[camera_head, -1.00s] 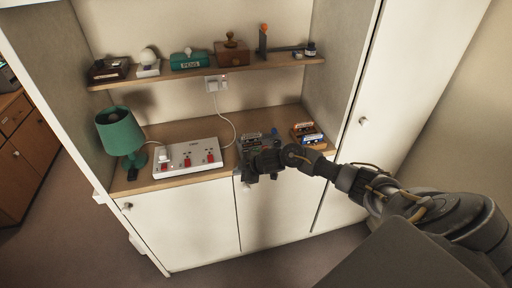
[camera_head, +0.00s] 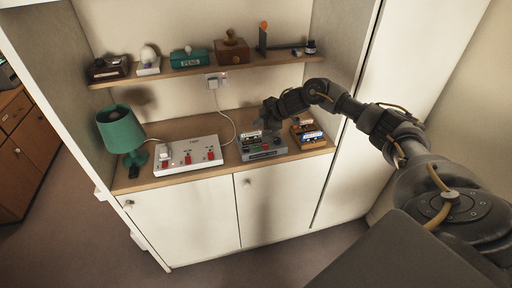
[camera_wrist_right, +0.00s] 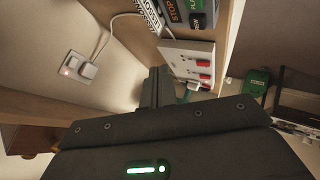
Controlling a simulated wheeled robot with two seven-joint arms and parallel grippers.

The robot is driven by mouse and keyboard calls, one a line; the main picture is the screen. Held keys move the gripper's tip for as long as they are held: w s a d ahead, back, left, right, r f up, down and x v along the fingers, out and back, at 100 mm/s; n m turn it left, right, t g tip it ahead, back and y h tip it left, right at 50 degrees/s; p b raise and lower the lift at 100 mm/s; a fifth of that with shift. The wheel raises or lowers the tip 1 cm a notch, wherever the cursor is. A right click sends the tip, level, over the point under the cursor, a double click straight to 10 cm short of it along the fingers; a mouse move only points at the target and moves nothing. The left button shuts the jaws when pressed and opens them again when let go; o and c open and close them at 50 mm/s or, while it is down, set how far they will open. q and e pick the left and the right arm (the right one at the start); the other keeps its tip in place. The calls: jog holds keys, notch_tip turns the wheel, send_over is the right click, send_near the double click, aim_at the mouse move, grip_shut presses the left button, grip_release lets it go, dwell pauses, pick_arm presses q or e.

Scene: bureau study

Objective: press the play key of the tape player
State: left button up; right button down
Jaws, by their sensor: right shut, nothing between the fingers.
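The grey tape player (camera_head: 264,155) stands on the wooden counter, with a cassette behind its window and a row of keys including green and red ones. In the right wrist view, part of the tape player (camera_wrist_right: 198,14) shows at the top edge, with an orange STOP label (camera_wrist_right: 173,11) and a green key (camera_wrist_right: 197,20) whose lettering is partly cut off. My right gripper (camera_head: 271,124) is shut and empty, above the back of the player and apart from its front keys. Its shut fingers (camera_wrist_right: 155,88) also show in the right wrist view. My left gripper is out of view.
A white power strip (camera_head: 187,153) with red switches lies left of the player, beside a green lamp (camera_head: 121,132). Cassettes (camera_head: 308,134) lie to the right. A shelf (camera_head: 205,72) with several small objects runs above, and a wall socket (camera_head: 212,82) is behind.

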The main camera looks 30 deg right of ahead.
jog(key=b, duration=0.7)
send_over(258, 148)
notch_tip(258, 148, down, 7)
jog(key=shift+d+f, duration=0.1)
jog(key=shift+f+b, duration=0.3)
jog(key=shift+f, duration=0.45)
jog(key=shift+f, duration=0.15)
dwell(1.0)
jog(key=shift+w+f, duration=0.1)
jog(key=shift+f, duration=0.2)
jog(key=shift+f+b, duration=0.3)
jog(key=shift+f, duration=0.25)
dwell(0.6)
dwell(0.4)
jog(key=shift+r+p, duration=0.95)
jog(key=shift+r, duration=0.1)
